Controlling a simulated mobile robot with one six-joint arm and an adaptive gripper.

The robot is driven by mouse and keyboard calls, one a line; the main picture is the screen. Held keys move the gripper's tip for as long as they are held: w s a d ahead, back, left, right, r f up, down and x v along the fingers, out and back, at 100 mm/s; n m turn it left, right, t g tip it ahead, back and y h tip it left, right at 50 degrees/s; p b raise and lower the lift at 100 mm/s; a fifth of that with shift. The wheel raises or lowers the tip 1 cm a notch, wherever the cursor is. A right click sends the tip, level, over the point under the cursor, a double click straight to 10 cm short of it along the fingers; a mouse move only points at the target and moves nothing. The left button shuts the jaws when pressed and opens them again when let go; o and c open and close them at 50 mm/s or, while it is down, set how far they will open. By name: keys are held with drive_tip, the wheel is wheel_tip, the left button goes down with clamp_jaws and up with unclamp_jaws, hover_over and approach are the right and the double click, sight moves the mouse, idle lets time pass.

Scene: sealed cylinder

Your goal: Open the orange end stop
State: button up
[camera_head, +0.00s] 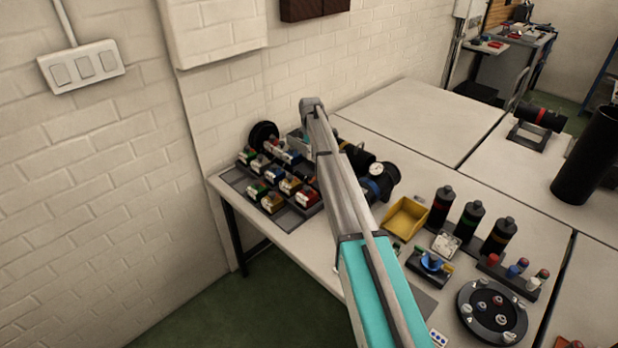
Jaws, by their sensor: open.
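Several small coloured blocks with pale tops stand in rows on a grey tray (234,180) at the left end of the table. One of them, in the front rows, looks orange (290,185) and may be the orange end stop. It is too small to tell whether it is open or shut. A red block (307,196) stands to its right and a yellow one (271,203) to its lower left. My arm reaches up across the middle of the view, just right of the blocks. My gripper cannot be made out; the arm hides the area behind it.
Black cylinders with a gauge (376,169) lie behind my arm. A yellow bin (405,217), upright dark bottles (470,221) and a round black plate (492,311) stand to the right. A brick wall borders the left. The back tabletop (420,115) is clear.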

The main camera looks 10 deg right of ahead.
sight(310, 175)
drive_tip(key=shift+f+b, duration=5.05)
drive_tip(key=shift+f, duration=0.3)
clamp_jaws()
drive_tip(key=shift+a, duration=0.1)
